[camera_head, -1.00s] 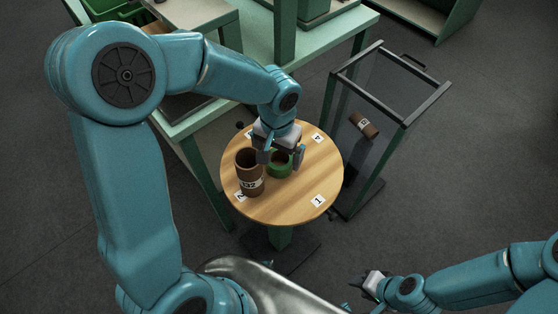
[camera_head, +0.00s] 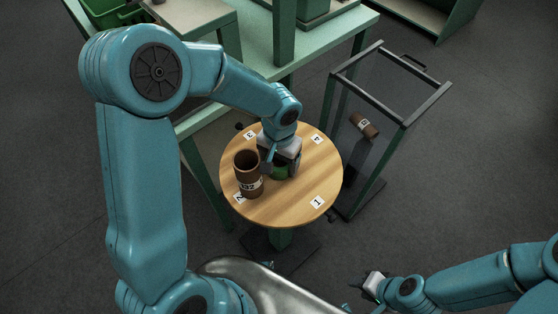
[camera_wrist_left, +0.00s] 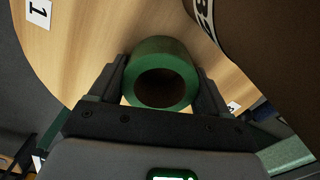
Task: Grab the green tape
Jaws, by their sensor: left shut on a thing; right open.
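The green tape (camera_head: 280,172) is a short green roll on the round wooden table (camera_head: 305,185). My left gripper (camera_head: 279,169) is down over it and hides most of it in the head view. In the left wrist view the green tape (camera_wrist_left: 162,76) sits between the two fingers, one on each side, with its dark hole showing. My left gripper (camera_wrist_left: 160,88) is shut on the tape. My right gripper (camera_head: 372,284) is open and empty at the lower right, away from the table.
A brown tube (camera_head: 247,174) with a number label stands on the table just left of the tape; it also shows in the left wrist view (camera_wrist_left: 270,50). A framed bin (camera_head: 385,100) with another brown tube (camera_head: 364,125) stands right of the table. A green bench (camera_head: 255,60) is behind.

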